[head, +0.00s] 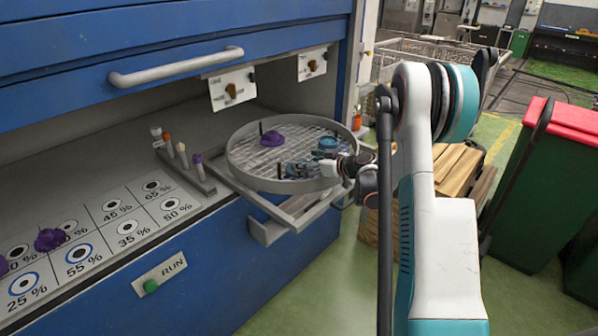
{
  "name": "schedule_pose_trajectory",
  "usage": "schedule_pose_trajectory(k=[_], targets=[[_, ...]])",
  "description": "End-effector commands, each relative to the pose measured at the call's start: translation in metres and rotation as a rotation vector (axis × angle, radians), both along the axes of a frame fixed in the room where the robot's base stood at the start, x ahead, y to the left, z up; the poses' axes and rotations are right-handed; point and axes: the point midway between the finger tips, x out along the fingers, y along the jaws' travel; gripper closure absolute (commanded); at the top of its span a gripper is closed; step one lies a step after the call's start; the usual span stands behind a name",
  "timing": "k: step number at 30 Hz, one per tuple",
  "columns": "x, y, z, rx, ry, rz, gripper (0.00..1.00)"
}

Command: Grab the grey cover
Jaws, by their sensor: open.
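My gripper (289,170) reaches in from the right, over the front part of a round grey-rimmed mesh tray (233,165). Its fingers point left and it is open, with nothing seen between them. The tray sits on a grey slide-out frame (292,217) at the end of the blue bench. A purple lobed piece (271,137) lies on the mesh behind my gripper, and a blue round piece (328,144) lies to the right. I cannot make out a separate grey cover; my gripper and wrist hide part of the mesh and rim.
A small rack (187,169) with several upright coloured pieces stands left of the tray. Purple pieces (50,239) sit on the percent-marked panel (128,235). The cabinet wall with labelled knobs (231,89) rises behind. Wooden boards (455,170) and a red-lidded green bin (535,185) stand right.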

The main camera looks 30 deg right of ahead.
Motion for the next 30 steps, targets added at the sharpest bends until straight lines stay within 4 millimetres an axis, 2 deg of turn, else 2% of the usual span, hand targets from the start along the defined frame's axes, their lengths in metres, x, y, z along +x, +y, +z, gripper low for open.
schedule_pose_trajectory(k=[1, 4, 11, 14, 20, 30], targets=[[0.007, 0.003, -0.007, 0.0, 0.0, 0.002, 0.26], [0.017, 0.006, -0.009, -0.001, 0.0, 0.0, 0.26], [0.02, 0.007, -0.008, 0.0, 0.0, 0.0, 0.26], [0.02, 0.007, -0.008, 0.0, 0.0, 0.0, 0.44], [0.02, 0.007, -0.008, 0.0, 0.0, 0.0, 0.89], [0.02, 0.007, -0.005, 0.0, -0.001, -0.001, 0.89]])
